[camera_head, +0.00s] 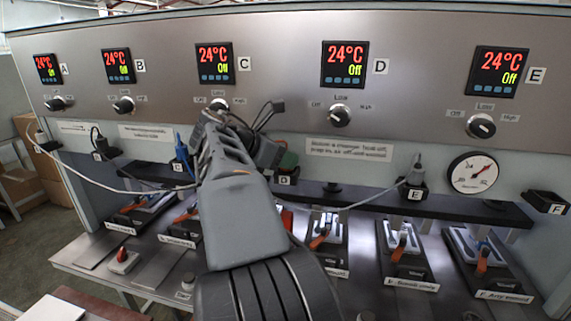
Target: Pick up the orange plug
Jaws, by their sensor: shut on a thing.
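My arm reaches up through the middle of the head view to the shelf under the control panel. My gripper (267,150) is at the shelf between the labels C and D. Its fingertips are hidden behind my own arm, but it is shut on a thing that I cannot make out. I cannot pick out the orange plug; it may be hidden by the gripper or arm. A small green thing (288,161) shows just right of the gripper, above label D. I cannot tell whether they touch.
The dark shelf (350,194) holds a blue plug (181,154), a grey plug (415,170) and a black plug (99,141), with loose cables. Several presses with orange handles (319,239) stand below. A round gauge (473,173) is at the right; the panel (283,52) has dials.

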